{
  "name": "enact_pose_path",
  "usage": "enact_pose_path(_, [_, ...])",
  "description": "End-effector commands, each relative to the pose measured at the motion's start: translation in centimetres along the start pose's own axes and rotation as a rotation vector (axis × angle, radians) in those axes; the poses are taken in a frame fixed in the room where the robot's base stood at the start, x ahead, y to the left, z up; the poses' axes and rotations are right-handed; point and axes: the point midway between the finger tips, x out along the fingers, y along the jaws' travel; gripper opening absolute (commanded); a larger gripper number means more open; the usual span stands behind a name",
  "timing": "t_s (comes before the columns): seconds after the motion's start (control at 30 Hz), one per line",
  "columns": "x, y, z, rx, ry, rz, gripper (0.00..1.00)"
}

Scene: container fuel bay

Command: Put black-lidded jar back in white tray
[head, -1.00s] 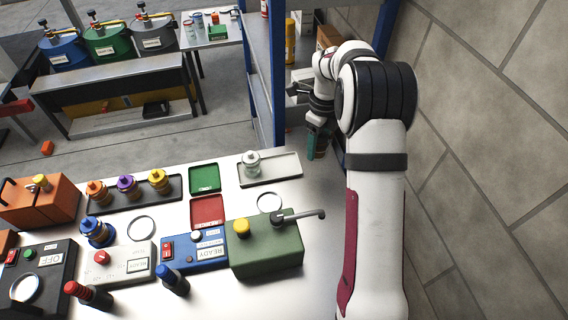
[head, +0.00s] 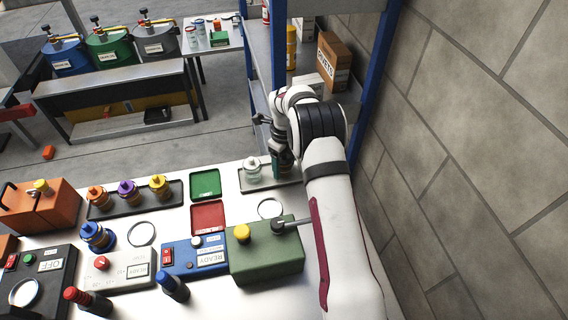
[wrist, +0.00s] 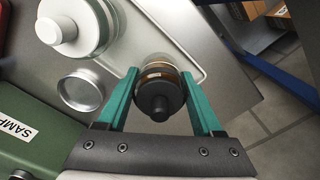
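The black-lidded jar (wrist: 159,97) is between the teal fingers of my gripper (wrist: 160,76) in the wrist view, with an amber band below its lid. The fingers press against its sides. In the head view my gripper (head: 277,166) is at the right part of the white tray (head: 250,187), and the jar is mostly hidden there. The tray (wrist: 192,62) lies beneath the jar in the wrist view; I cannot tell whether the jar touches it. A clear jar with a white lid (head: 252,168) stands in the tray's left part, and it also shows in the wrist view (wrist: 66,30).
The green box (head: 266,250) with a lever is nearer. Red (head: 208,217) and green (head: 205,184) trays lie to the left. A shelf with a blue post (head: 373,50) stands behind, beside the wall.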

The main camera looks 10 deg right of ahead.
Motion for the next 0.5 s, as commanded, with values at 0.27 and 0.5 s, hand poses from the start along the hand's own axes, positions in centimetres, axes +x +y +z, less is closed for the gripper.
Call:
enact_pose_path(0.27, [0.0, 0.0, 0.0, 0.000, 0.000, 0.000, 0.93])
enact_pose_path(0.5, [-1.8, -0.1, 0.1, -0.001, -0.002, -0.002, 0.93])
